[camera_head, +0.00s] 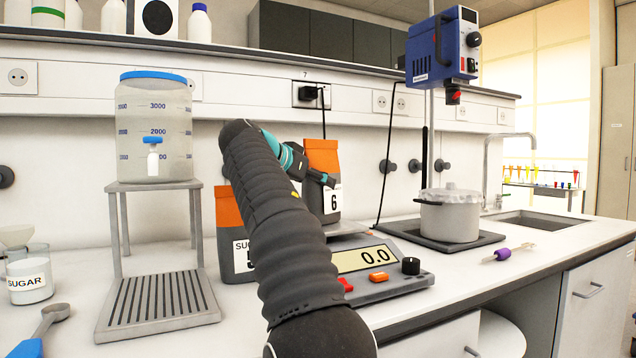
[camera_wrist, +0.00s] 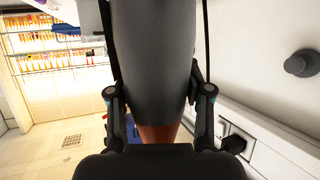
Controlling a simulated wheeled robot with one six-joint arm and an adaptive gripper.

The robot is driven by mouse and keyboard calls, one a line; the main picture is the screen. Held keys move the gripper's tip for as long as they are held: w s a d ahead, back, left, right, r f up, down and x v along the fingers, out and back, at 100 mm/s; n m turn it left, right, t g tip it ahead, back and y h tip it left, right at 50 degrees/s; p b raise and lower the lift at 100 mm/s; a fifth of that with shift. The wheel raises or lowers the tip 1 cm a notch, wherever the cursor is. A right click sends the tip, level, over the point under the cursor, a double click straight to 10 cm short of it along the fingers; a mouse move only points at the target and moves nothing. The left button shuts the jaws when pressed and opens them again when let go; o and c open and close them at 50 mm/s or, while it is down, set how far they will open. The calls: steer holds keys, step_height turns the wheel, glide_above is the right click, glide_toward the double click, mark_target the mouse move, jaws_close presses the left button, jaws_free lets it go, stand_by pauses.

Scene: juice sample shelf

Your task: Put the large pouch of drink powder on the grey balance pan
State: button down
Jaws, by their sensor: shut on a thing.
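A grey pouch with an orange top and a label reading 6 (camera_head: 331,203) is upright above the grey balance pan (camera_head: 350,228). My gripper (camera_head: 323,179) is shut on its upper part. In the wrist view the pouch (camera_wrist: 155,65) fills the middle between the two fingers (camera_wrist: 158,95), with its orange part nearest the palm. The balance (camera_head: 385,272) display reads 0.0. My arm hides part of the pan, and I cannot clearly see a gap under the pouch. Another orange-topped grey pouch (camera_head: 230,232) stands on the bench, partly behind my arm.
A clear tank (camera_head: 154,125) stands on a metal stand (camera_head: 155,187) at left. A sugar jar (camera_head: 28,281) and a blue-handled scoop (camera_head: 45,322) lie front left. A pot (camera_head: 450,218) sits under a blue stirrer (camera_head: 440,50) at right. A black cable hangs behind the balance.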

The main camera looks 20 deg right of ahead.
steer(key=shift+c, duration=2.4)
jaws_free()
steer(key=shift+a+r, duration=0.15)
steer(key=shift+r, duration=0.05)
steer(key=p+v, duration=0.1)
steer(key=v, duration=1)
steer(key=shift+s+a+r, duration=0.2)
steer(key=shift+a, duration=0.05)
